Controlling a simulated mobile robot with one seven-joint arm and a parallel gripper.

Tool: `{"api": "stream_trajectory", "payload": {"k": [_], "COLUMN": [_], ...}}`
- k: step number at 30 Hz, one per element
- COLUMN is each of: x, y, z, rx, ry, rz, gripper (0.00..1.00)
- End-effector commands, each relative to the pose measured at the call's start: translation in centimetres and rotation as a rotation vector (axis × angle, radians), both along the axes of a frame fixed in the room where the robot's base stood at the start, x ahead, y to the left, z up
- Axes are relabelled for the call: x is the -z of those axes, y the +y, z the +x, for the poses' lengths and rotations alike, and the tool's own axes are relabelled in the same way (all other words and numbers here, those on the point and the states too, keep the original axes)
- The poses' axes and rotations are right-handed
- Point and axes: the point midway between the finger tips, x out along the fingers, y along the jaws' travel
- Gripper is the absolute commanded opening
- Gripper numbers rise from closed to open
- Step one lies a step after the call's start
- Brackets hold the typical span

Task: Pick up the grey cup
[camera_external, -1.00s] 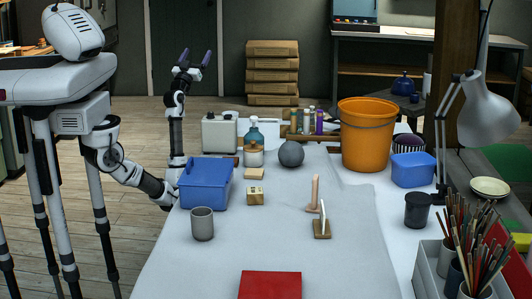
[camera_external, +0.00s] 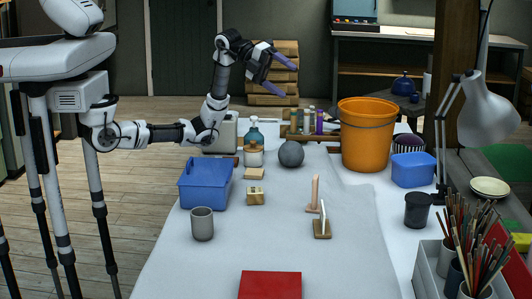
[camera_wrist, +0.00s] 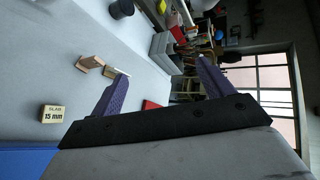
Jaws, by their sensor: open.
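The grey cup (camera_external: 202,225) stands upright on the cloth-covered table at its near left, in front of the blue bin. I cannot make it out in the wrist view. My gripper (camera_external: 289,81) is open and empty, high above the far side of the table, with its purple fingers pointing right and slightly down. It is well apart from the cup, which is nearer the camera and lower. The two fingers also show in the wrist view (camera_wrist: 154,69), spread with nothing between them.
A blue bin (camera_external: 205,186) stands just behind the cup. A small block (camera_external: 255,197), marked 15 mm in the wrist view (camera_wrist: 53,114), lies to its right. A wooden stand (camera_external: 321,229), a red slab (camera_external: 270,285) and an orange bucket (camera_external: 367,140) are further right. Cloth right of the cup is clear.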

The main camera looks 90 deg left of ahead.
Motion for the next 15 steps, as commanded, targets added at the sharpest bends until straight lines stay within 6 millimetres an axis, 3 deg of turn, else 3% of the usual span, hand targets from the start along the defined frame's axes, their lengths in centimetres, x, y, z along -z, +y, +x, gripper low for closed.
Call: {"api": "stream_trajectory", "payload": {"k": [1, 3, 6, 9, 12, 15], "x": [1.9, 5.3, 10.6, 14.8, 17.5, 18.8], "y": [-5.7, -12.5, -19.5, -22.7, -23.8, -24.0], "z": [-1.3, -4.0, -9.3, -14.0, -17.3, -19.1], "rx": [0.165, 0.422, 0.808, 1.142, 1.387, 1.530], "ry": [0.025, 0.060, 0.109, 0.153, 0.193, 0.220], "rz": [0.159, 0.400, 0.734, 0.987, 1.148, 1.229], "gripper": [0.80, 0.80, 0.80, 0.80, 0.80, 0.80]}}
